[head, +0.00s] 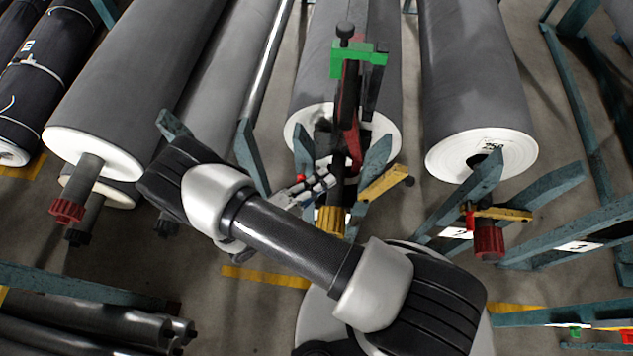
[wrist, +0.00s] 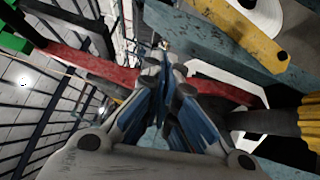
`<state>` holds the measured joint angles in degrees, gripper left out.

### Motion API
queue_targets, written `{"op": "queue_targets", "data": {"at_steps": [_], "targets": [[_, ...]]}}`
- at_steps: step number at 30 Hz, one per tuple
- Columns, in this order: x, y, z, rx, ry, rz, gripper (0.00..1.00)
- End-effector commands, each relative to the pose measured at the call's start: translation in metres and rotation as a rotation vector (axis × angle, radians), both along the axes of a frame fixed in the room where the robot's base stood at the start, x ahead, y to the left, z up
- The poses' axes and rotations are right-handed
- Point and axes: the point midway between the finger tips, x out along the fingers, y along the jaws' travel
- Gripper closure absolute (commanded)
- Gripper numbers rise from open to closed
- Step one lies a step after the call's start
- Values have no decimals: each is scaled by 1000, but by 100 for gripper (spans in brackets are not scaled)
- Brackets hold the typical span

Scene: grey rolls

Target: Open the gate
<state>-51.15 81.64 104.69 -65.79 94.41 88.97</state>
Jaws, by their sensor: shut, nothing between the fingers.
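A yellow bar (head: 384,184), which looks like the gate, slants up to the right from the teal fork (head: 372,160) at the middle roll's shaft. A yellow bar also shows at the upper right of the wrist view (wrist: 245,28). My gripper (head: 330,181) is just left of that shaft, its body partly hidden behind my arm. In the wrist view my gripper (wrist: 163,66) has its fingertips together, empty, in front of a red bar (wrist: 92,66). I cannot tell whether the fingertips touch it.
The middle grey roll (head: 345,60) has a yellow shaft end (head: 332,220). The right roll (head: 470,80) has another yellow bar (head: 500,214) across its fork. A green and black device (head: 358,58) stands over the middle roll. Teal rack beams (head: 590,230) are at right.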

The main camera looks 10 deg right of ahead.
Motion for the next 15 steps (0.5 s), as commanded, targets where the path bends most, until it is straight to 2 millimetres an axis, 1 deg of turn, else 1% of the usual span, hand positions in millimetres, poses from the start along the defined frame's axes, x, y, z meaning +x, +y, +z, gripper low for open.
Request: {"op": "queue_targets", "data": {"at_steps": [1, 6, 10, 15], "targets": [[4, -10, 0, -1, 3, -6, 100], [17, -35, 4, 1, 2, -5, 100], [23, -46, 6, 0, 2, -4, 100], [26, -51, 7, 1, 2, -1, 100]]}}
